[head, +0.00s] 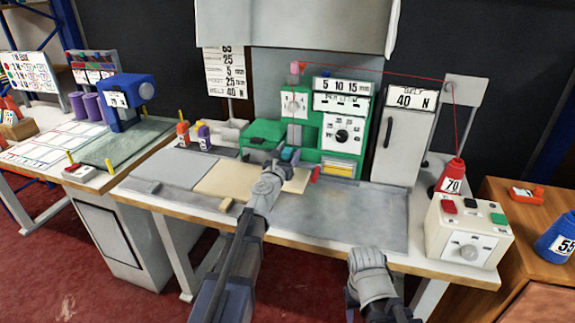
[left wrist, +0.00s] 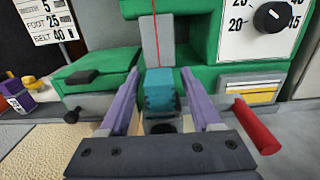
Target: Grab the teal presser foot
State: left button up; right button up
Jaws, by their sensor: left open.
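The teal presser foot (head: 290,154) is on the green sewing machine (head: 262,133), below its needle area. In the left wrist view the teal presser foot (left wrist: 160,90) is a ribbed block under a grey plate with a red thread in front. My left gripper (head: 279,158) reaches in close to it. In the left wrist view my left gripper (left wrist: 159,86) is open, with a purple finger on each side of the foot and visible gaps between. My right arm's end (head: 370,278) is low in the head view, away from the foot; its fingers are not clear.
A red lever (left wrist: 256,125) sticks out just right of the left gripper. Orange (head: 183,132) and purple (head: 204,136) pieces stand left of the machine. A tan cloth (head: 225,183) lies under my left gripper. The grey table mat (head: 350,215) is mostly clear.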

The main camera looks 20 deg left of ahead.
pick_arm(q)
jog(key=shift+c, duration=0.3)
grip_shut()
dwell(0.3)
